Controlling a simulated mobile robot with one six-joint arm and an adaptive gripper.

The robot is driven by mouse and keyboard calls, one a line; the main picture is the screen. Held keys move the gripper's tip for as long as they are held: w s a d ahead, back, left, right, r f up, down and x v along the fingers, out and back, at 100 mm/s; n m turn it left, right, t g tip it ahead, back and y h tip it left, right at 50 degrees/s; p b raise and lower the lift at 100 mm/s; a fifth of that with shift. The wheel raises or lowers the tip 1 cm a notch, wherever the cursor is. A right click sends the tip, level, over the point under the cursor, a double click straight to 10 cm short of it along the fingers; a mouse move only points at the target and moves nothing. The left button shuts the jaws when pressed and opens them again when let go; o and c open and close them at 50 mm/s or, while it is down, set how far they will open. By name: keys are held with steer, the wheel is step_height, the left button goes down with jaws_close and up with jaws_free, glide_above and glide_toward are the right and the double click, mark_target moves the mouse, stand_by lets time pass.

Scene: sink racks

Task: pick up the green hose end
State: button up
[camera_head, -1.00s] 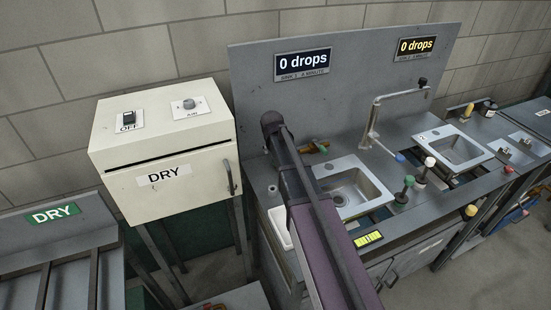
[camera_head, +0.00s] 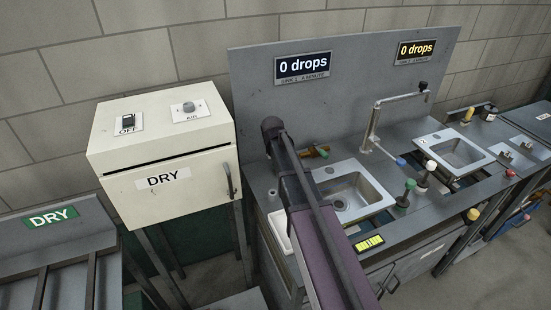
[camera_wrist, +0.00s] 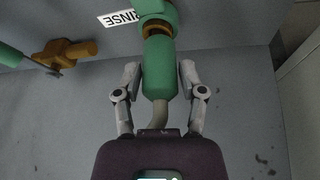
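The green hose end (camera_wrist: 160,72) is a green cylinder near the top middle of the wrist view. It has a brass collar above it and a pale bent tube at its lower end. My gripper (camera_wrist: 159,68) has its two grey fingers spread, one on each side of the green cylinder. A narrow gap shows on both sides, so the fingers appear not to press on it. In the head view my arm hides the gripper and the hose end.
A brass valve (camera_wrist: 68,52) sits left of the hose end, near a RINSE label (camera_wrist: 119,18). In the head view, a sink basin (camera_head: 350,190) lies right of my arm and a cream DRY box (camera_head: 165,165) stands left. A tall grey panel (camera_head: 340,90) rises behind.

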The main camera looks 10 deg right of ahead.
jaws_close()
steer(key=shift+r, duration=0.1)
step_height(320, 180, up, 10)
steer(key=p, duration=1)
steer(key=shift+f, duration=0.2)
stand_by(0.5)
steer(key=shift+f+b, duration=0.7)
steer(key=shift+b, duration=0.1)
steer(key=shift+s, duration=0.1)
